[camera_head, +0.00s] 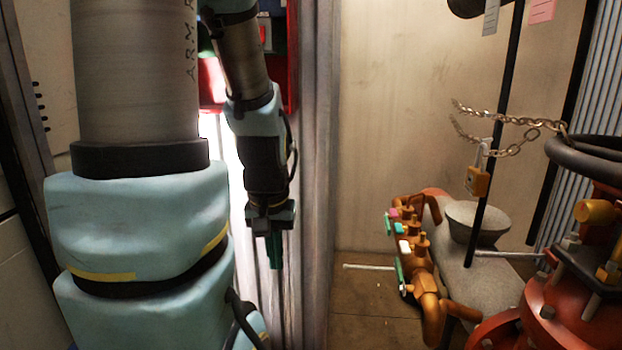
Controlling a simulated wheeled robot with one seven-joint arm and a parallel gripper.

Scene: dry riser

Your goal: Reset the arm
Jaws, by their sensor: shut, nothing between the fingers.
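My arm (150,210) fills the left side of the view, with its far section hanging down in front of a light wall panel. My gripper (274,252) is at the lower end of that section and points straight down. Its green fingers are together with nothing between them. It hangs clear of the pipework to the right.
An orange pipe manifold (430,295) with coloured tags stands at the lower right by a grey pipe body (480,278). A chain (520,122) with a yellow padlock (477,180) hangs by a black rod. Red valve parts (545,310) fill the right edge. A red cabinet (282,60) is behind my arm.

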